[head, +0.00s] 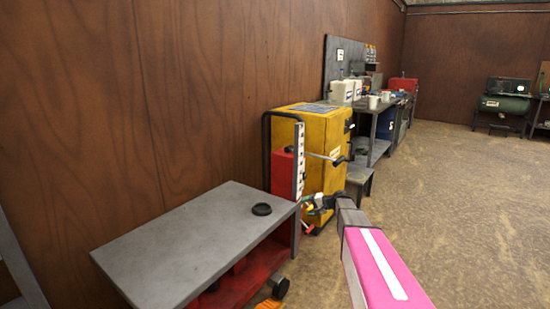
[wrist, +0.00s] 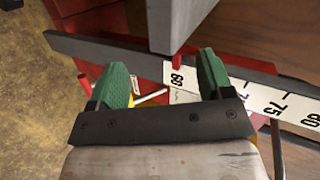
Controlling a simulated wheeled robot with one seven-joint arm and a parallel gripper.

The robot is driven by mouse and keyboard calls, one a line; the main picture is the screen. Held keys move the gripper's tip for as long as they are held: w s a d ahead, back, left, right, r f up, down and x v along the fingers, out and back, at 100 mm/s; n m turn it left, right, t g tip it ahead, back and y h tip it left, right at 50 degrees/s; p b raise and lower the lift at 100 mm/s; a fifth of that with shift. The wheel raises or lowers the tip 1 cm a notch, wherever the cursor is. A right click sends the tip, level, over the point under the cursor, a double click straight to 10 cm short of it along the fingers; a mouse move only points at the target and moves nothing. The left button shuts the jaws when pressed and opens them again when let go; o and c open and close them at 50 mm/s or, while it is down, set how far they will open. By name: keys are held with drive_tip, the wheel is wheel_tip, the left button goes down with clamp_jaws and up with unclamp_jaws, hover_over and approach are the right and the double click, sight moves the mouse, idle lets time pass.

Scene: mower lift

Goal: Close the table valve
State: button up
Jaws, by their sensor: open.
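The lift table has a flat grey top (head: 180,245) over a red base (head: 245,275). A dark upright frame with a white number scale (head: 299,160) stands at its far end. My gripper (head: 316,203) is beside that end, in front of the yellow cabinet. In the wrist view my gripper (wrist: 165,80) has its two green fingers apart with nothing clearly held between them. A small red piece (wrist: 176,62) shows beyond the fingers, against the scale (wrist: 268,100); I cannot tell whether it is the valve. No valve is clearly recognisable in the head view.
A yellow cabinet (head: 325,140) with a crank handle stands close behind the lift. A workbench (head: 380,120) runs along the wooden wall beyond. The floor (head: 450,190) to the right is open.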

drive_tip(key=s+f+n+g+h, duration=0.2)
drive_tip(key=s+h, duration=0.3)
drive_tip(key=s, duration=1.3)
drive_tip(key=s+f+n+g+h, duration=0.2)
drive_tip(key=s+h, duration=0.4)
drive_tip(key=s, duration=1.2)
drive_tip(key=shift+d+g+h, duration=0.3)
drive_tip(key=shift+g, duration=0.5)
